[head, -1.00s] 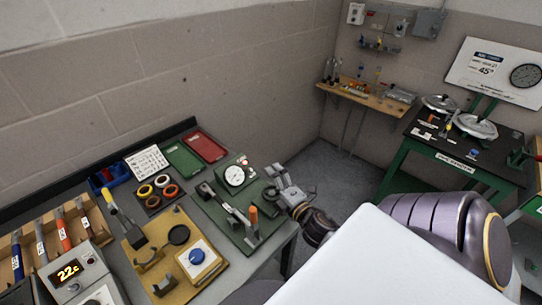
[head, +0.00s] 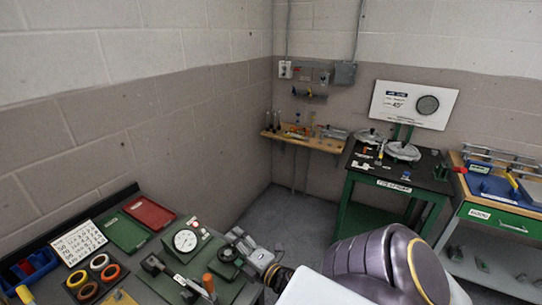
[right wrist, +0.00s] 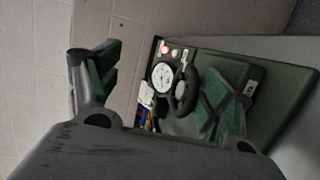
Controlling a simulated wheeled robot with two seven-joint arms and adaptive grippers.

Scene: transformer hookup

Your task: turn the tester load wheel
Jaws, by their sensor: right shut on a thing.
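The tester (head: 186,241) is a dark green box with a round white dial, on the bench at the lower left of the head view. Its load wheel (head: 228,253) is a dark round wheel on the tester's right side. In the right wrist view the black load wheel (right wrist: 183,90) shows beside the white dial (right wrist: 162,76), near the right-hand finger. My right gripper (head: 248,250) is at the wheel from the right and is shut on it. The exact finger contact is hard to see. My left gripper is not in view.
Red (head: 149,212) and green (head: 122,231) trays lie left of the tester. An orange-handled clamp (head: 208,284) stands in front of it. A green table (head: 395,184) with round lids stands at the back right, with open floor between.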

